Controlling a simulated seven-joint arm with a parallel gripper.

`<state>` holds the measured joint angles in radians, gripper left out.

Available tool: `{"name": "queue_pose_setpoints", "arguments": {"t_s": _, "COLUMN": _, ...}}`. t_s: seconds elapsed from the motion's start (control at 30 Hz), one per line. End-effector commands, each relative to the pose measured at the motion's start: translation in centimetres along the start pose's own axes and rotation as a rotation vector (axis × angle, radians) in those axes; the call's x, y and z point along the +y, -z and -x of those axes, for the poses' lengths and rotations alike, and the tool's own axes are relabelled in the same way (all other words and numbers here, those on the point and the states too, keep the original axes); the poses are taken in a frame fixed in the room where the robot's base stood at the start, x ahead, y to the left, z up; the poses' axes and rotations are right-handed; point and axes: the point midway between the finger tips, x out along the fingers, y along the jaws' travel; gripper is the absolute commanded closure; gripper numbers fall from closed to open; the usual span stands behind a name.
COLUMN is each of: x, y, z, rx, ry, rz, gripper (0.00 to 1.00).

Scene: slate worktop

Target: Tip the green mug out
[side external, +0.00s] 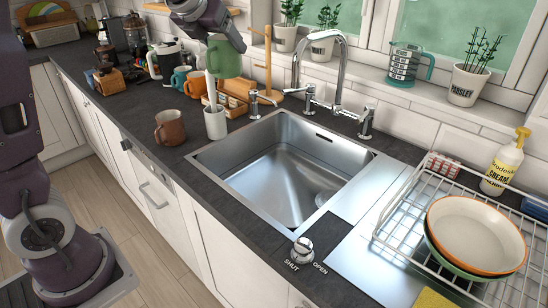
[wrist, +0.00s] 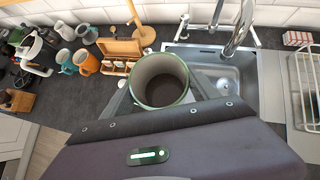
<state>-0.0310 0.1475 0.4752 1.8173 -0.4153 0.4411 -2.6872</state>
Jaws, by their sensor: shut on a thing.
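The green mug (side external: 224,58) is held up in the air above the worktop at the back left of the sink. My gripper (side external: 222,38) is shut on it. In the wrist view, the mug (wrist: 160,80) sits between the fingers, its round mouth facing the camera and its inside dark at the bottom. A white cup (side external: 215,123) stands on the worktop below the mug. A pale vertical strip (side external: 210,90) runs between the mug and this cup; I cannot tell whether it is liquid or a solid thing.
The steel sink (side external: 283,165) is empty, right of the white cup, with a tall tap (side external: 340,75) behind. A brown mug (side external: 170,128) stands at front left. Several mugs and a wooden box (side external: 233,104) are behind. A dish rack (side external: 400,215) with bowls is at right.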

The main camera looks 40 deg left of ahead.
Motion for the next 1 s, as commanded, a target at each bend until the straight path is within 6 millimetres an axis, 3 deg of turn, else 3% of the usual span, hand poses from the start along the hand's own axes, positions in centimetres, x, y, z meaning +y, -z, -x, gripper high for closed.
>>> {"name": "queue_pose_setpoints", "arguments": {"t_s": 0.27, "x": 0.3, "y": 3.6, "z": -3.5, "rx": 0.005, "ry": -0.006, "rz": 0.005, "gripper": 0.92}}
{"name": "queue_pose_setpoints", "arguments": {"t_s": 0.7, "x": 0.4, "y": 7.6, "z": -7.5, "rx": 0.004, "ry": -0.005, "rz": 0.006, "gripper": 0.92}}
{"name": "queue_pose_setpoints", "arguments": {"t_s": 1.0, "x": 0.0, "y": 14.9, "z": -14.7, "rx": 0.011, "ry": 0.003, "rz": 0.004, "gripper": 0.92}}
